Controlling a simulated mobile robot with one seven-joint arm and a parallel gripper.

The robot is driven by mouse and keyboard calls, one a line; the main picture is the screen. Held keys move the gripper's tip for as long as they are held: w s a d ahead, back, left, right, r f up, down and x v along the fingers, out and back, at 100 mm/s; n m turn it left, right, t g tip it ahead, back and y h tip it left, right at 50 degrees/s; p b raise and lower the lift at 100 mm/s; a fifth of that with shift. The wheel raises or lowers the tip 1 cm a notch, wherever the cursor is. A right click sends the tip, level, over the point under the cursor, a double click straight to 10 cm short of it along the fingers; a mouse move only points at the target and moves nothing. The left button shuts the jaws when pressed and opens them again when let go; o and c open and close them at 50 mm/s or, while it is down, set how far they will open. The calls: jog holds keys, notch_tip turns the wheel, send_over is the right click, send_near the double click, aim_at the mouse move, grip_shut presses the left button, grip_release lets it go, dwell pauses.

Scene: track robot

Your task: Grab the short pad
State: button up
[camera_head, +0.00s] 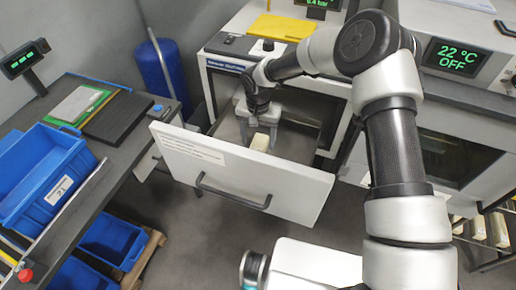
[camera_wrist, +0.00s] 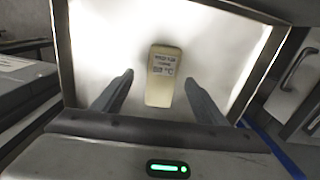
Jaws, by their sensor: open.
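A pale cream block-shaped pad (camera_wrist: 163,76) with a printed label lies in the open drawer (camera_head: 228,172). In the wrist view it lies between and a little beyond the two fingers of my gripper (camera_wrist: 158,84), with a gap on each side. In the head view my gripper (camera_head: 258,126) is down inside the drawer, and the pad (camera_head: 260,142) shows just below it, close to the fingers. My gripper is open and holds nothing. I cannot tell how high the fingertips are above the drawer floor.
The drawer walls surround the gripper, with the white front and dark handle (camera_head: 232,196) nearest. A bench with blue bins (camera_head: 40,180) stands at the left. An oven-like unit with a "22 °C OFF" display (camera_head: 457,57) stands at the right. The rest of the drawer floor looks bare.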

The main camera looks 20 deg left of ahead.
aim_at(257, 147)
jog(key=shift+w+a+f+p, duration=0.15)
jog(key=shift+f+p, duration=0.1)
jog(key=shift+f, duration=1.15)
jog(key=shift+w+a+f+p, duration=0.1)
jog(key=shift+f+p, duration=0.1)
jog(key=shift+f, duration=1.15)
jog(key=c, duration=1.1)
